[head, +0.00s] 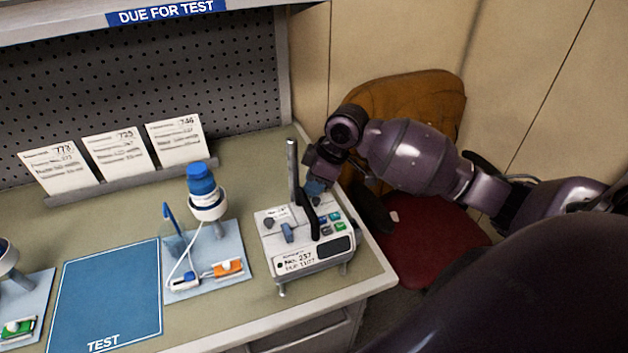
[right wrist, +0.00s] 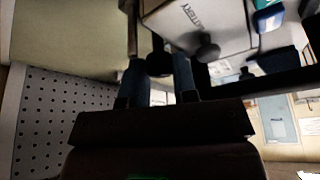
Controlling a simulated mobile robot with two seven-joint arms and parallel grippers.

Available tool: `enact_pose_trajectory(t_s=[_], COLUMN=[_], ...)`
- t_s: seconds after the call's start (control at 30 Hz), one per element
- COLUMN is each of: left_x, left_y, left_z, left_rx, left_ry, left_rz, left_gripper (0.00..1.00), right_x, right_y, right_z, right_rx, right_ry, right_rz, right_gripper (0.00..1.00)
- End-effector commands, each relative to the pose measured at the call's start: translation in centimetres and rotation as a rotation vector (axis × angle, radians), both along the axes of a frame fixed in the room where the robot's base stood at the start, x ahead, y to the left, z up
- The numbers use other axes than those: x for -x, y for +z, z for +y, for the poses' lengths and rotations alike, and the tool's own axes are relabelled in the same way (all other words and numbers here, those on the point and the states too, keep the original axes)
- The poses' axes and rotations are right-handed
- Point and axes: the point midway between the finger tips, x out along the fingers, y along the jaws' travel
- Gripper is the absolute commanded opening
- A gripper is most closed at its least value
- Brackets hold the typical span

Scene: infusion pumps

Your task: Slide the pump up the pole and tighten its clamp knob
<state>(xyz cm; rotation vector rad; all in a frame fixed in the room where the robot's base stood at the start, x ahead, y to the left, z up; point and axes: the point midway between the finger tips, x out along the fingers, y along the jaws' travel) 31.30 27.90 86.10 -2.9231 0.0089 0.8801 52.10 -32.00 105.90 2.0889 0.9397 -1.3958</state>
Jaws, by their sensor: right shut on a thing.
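The pump (head: 312,262) is a pale box labelled No. 237, with colored buttons and a black handle, at the right end of the bench. Its side, marked BATTERY, shows in the right wrist view (right wrist: 205,25). The metal pole (head: 292,165) rises upright behind it. My right gripper (head: 315,187) is at the pump's back right, beside the pole. In the right wrist view, its blue fingers are shut on a dark knob (right wrist: 158,62), apparently the clamp knob. The clamp's grip on the pole is mostly hidden. My left gripper is not in view.
A blue TEST mat (head: 108,300) lies on the bench (head: 225,320). Left of the pump, a light blue tray (head: 236,258) holds a blue-capped bottle and tubing. A red-seated chair (head: 425,235) stands beyond the bench's right edge. Cards (head: 118,155) stand along the pegboard.

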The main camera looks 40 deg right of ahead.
Motion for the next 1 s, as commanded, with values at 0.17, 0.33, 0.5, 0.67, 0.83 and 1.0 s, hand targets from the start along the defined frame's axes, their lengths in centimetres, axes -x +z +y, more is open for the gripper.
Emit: enact_pose_trajectory(t_s=[0.17,0.33,0.5,0.67,0.83,1.0], left_x=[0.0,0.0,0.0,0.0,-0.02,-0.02], left_y=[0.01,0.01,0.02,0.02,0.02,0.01], left_z=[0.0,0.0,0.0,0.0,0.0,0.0], left_rx=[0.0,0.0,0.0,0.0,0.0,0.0], left_ry=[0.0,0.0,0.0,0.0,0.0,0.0], left_rz=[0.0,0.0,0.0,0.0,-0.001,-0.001], left_gripper=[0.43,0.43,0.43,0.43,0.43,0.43], right_x=[0.0,0.0,0.0,-0.01,0.0,0.04], right_y=[0.08,0.07,0.09,0.09,0.06,0.21], right_z=[0.03,0.03,0.03,0.03,0.03,-0.03], right_rx=[0.0,0.0,0.0,0.0,0.0,0.001], right_ry=[-0.038,-0.049,-0.048,-0.048,-0.048,-0.048], right_rz=[-0.002,-0.002,-0.002,-0.002,-0.001,-0.001], right_gripper=[0.03,0.03,0.03,0.34,0.38,0.38])
